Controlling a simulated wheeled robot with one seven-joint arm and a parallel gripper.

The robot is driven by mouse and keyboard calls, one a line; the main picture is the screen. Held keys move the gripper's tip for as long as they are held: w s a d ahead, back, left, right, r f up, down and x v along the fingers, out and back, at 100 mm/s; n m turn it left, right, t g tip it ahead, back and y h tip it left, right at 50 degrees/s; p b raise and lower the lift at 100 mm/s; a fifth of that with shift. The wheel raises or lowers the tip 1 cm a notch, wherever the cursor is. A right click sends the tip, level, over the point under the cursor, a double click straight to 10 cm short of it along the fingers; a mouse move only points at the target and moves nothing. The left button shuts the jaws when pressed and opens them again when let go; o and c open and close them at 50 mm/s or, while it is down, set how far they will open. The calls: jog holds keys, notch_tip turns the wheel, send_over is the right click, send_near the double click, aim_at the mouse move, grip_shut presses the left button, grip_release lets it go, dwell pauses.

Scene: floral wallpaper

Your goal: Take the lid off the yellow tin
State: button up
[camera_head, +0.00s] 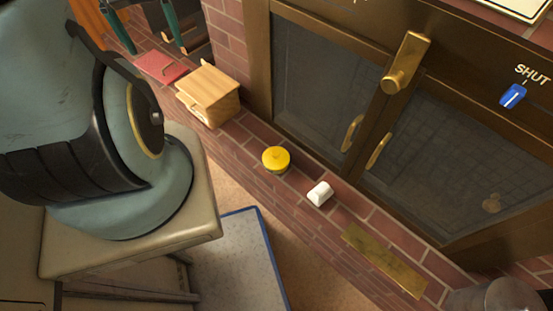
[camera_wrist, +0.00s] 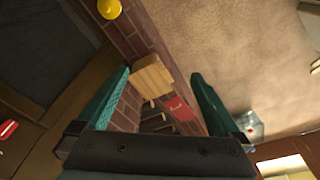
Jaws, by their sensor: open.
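The yellow tin (camera_head: 277,168) stands on the brick ledge in front of the dark glass doors. Its round yellow lid (camera_head: 275,155) with a small knob is on top. In the wrist view the yellow tin (camera_wrist: 109,8) shows at the top edge, partly cut off. My gripper (camera_head: 158,47) is at the upper left of the head view, well away from the tin and beyond the wooden box. In the wrist view my gripper (camera_wrist: 161,73) has its two green fingers wide apart, with nothing held between them.
On the brick ledge (camera_head: 240,150), a wooden box (camera_head: 208,93) stands left of the tin and a small white block (camera_head: 320,193) to its right. A brass plate (camera_head: 383,260) lies further right. A red object (camera_head: 160,66) is beyond the box. Brass door handles (camera_head: 378,149) are behind the tin.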

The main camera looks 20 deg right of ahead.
jog(key=shift+w+d+f+m, duration=0.1)
jog(key=shift+d+f+m, duration=0.05)
jog(key=shift+f+m, duration=0.2)
jog(key=shift+c, duration=1.2)
jog(key=w+d+f+m+b, duration=0.1)
jog(key=f+m, duration=0.2)
jog(key=w+d+f+m+b, duration=0.1)
jog(key=d+f+m+b, duration=0.1)
jog(key=f+m, duration=0.1)
jog(key=w+d+f+m+b, duration=0.1)
jog(key=f+m, duration=0.2)
jog(key=shift+d+f+y+b, duration=0.1)
jog(key=shift+d+y+b, duration=0.2)
jog(key=shift+d, duration=0.1)
jog(key=shift+c, duration=0.5)
jog(key=m+g+b, duration=0.2)
jog(key=m+b, duration=0.7)
jog(key=m, duration=1.9)
send_over(276, 151)
notch_tip(276, 151, down, 29)
notch_tip(276, 151, down, 5)
jog(key=shift+a+b, duration=0.1)
jog(key=shift+b, duration=0.2)
jog(key=shift+f, duration=2.75)
